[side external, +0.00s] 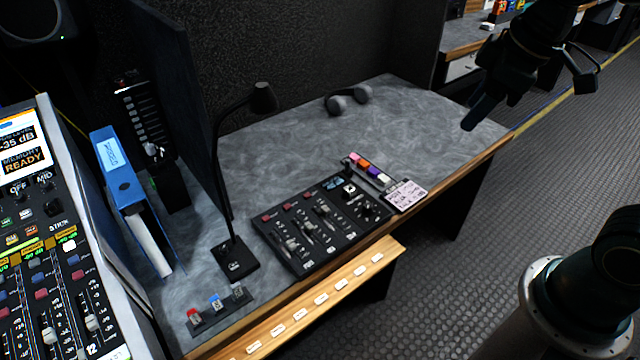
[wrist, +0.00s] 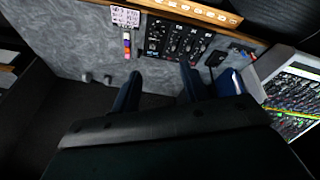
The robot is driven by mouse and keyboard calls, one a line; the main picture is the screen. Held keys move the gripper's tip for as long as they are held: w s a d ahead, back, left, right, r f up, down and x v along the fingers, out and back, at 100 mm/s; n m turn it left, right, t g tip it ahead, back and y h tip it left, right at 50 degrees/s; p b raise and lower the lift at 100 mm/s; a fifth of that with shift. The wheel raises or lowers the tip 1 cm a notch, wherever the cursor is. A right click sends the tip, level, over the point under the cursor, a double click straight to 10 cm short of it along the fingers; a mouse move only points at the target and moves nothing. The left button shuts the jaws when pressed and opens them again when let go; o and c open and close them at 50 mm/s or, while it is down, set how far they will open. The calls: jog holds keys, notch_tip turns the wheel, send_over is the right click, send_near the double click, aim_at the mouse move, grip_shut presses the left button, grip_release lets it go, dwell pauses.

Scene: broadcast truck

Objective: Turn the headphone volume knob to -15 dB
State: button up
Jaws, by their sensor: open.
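A small black mixer panel (side external: 283,250) lies on the grey desk, with several faders, red buttons and knobs. A dark round knob (side external: 370,209) sits at its right end; its label and pointer are too small to read, and I cannot tell whether it is the headphone knob. The panel also shows at the top of the wrist view (wrist: 178,40). My gripper (side external: 488,108) is open and empty, high above the desk's right end and well apart from the panel. Its two dark blue fingers (wrist: 158,88) show in the wrist view.
Headphones (side external: 348,99) lie at the desk's back. A black lamp (side external: 236,258) stands left of the panel; a colored marker row (side external: 368,168) and a note card (side external: 406,195) lie to its right. A blue binder (side external: 125,185) and large console (side external: 50,210) stand left. The desk's right half is mostly clear.

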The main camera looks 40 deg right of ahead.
jog(key=w+f+n+g, duration=0.2)
jog(key=w+f+n, duration=0.6)
jog(key=w, duration=0.4)
jog(key=n+g, duration=0.2)
jog(key=n, duration=0.3)
send_over(368, 205)
notch_tip(368, 205, down, 15)
jog(key=shift+f, duration=0.15)
jog(key=shift+f, duration=6.85)
jog(key=shift+c, duration=0.4)
grip_shut()
